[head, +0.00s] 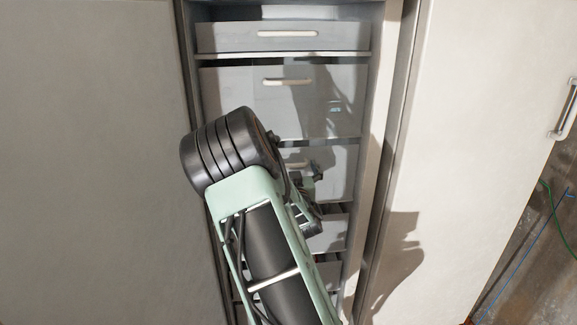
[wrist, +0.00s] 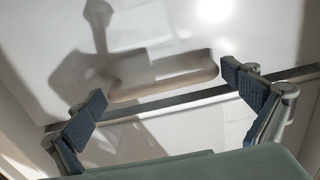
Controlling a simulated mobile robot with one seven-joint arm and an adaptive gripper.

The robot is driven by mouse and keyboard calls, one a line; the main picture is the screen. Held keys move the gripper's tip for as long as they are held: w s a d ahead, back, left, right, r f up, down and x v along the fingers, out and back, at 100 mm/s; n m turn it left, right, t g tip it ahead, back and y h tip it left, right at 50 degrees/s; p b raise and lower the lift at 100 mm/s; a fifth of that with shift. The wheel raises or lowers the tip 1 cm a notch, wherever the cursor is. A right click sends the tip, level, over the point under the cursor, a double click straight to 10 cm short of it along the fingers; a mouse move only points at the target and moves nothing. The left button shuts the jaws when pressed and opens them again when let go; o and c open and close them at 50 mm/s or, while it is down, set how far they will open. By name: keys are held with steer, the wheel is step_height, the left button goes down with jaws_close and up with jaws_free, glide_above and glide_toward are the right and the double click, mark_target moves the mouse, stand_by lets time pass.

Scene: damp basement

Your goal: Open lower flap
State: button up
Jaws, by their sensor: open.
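A tall grey cabinet holds a stack of grey fronts with pale bar handles. Just above my gripper (head: 306,181) in the head view is the third front (head: 338,165), its pale handle (head: 298,165) partly hidden by my arm. Which front is the lower flap I cannot tell for sure. In the wrist view my gripper (wrist: 165,98) is open, fingers wide apart. A pale handle (wrist: 165,75) on a white front (wrist: 150,30) lies ahead, between the two fingers in the picture. Whether the fingers touch it I cannot tell.
Above are a top drawer (head: 225,38) and a large second front (head: 225,90). Lower fronts (head: 330,235) are partly hidden by my arm. Large pale panels stand left (head: 90,150) and right (head: 480,120); the right one has a metal handle (head: 566,108). Cables (head: 555,215) hang at far right.

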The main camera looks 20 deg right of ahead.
steer(key=c, duration=1.3)
steer(key=shift+s+f+b, duration=0.1)
steer(key=shift+f+b, duration=0.05)
steer(key=shift+b, duration=0.4)
